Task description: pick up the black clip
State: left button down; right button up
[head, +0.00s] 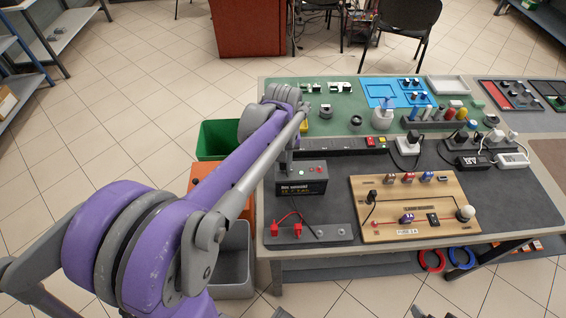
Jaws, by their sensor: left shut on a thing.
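A thin black lead curves from the box down to the grey strip (336,233). Two red clips (274,230) stand on that strip, with a red lead arching above them.
Behind stand a power strip (340,146), a white charger (408,143) and a rack of coloured cylinders (436,124). Bare dark mat (334,205) lies between box and board.

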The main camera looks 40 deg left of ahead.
pick_arm(q)
jog(key=shift+r, duration=0.15)
notch_tip(320, 180, up, 10)
jog(key=shift+f+p, duration=0.15)
jog(key=shift+p, duration=0.25)
notch_tip(320, 180, up, 3)
jog(key=shift+r+p, duration=0.1)
jog(key=shift+p, duration=0.8)
